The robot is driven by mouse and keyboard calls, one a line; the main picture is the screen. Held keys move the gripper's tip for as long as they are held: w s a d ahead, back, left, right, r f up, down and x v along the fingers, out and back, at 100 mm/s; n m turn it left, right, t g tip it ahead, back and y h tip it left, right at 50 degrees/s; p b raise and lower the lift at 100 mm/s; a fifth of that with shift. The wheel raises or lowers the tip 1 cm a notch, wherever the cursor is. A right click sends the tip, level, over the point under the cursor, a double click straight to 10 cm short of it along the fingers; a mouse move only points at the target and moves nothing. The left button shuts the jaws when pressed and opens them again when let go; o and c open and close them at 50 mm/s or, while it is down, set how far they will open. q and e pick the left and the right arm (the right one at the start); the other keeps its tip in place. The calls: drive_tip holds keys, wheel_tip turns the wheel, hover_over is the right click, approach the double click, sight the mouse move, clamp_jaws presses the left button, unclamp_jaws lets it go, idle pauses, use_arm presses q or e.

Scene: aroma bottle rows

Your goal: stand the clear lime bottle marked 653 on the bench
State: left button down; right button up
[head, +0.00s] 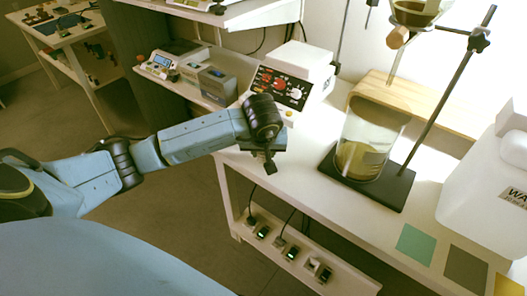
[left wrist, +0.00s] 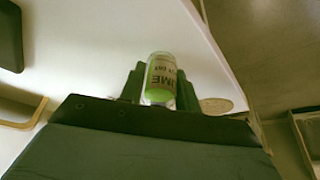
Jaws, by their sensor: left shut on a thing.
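A small clear bottle with green contents (left wrist: 161,82) shows in the left wrist view, between the fingers of my left gripper (left wrist: 160,90), which is shut on it. Its label reads LIME, upside down in that view; I cannot make out the number. In the head view my left gripper (head: 270,165) is at the left edge of the white bench (head: 305,150), and I cannot pick out the bottle there. I cannot tell whether the bottle touches the bench. My right gripper is not in view.
A beaker (head: 368,135) stands on a black stand base (head: 390,190) with a rod. A white device with a dark control panel (head: 283,88) is behind my gripper. A white container (head: 490,195) and coloured squares, one green (head: 416,243), are at the right. A round disc (left wrist: 216,105) lies beside the bottle.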

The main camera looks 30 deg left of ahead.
use_arm(q)
drive_tip(key=shift+f, duration=0.15)
drive_tip(key=c, duration=1)
unclamp_jaws()
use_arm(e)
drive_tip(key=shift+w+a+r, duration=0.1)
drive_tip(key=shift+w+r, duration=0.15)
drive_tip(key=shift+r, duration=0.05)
use_arm(q)
drive_tip(key=p+v, duration=0.2)
drive_tip(key=v, duration=1)
drive_tip(key=shift+r+p, duration=0.25)
drive_tip(key=shift+p, duration=0.15)
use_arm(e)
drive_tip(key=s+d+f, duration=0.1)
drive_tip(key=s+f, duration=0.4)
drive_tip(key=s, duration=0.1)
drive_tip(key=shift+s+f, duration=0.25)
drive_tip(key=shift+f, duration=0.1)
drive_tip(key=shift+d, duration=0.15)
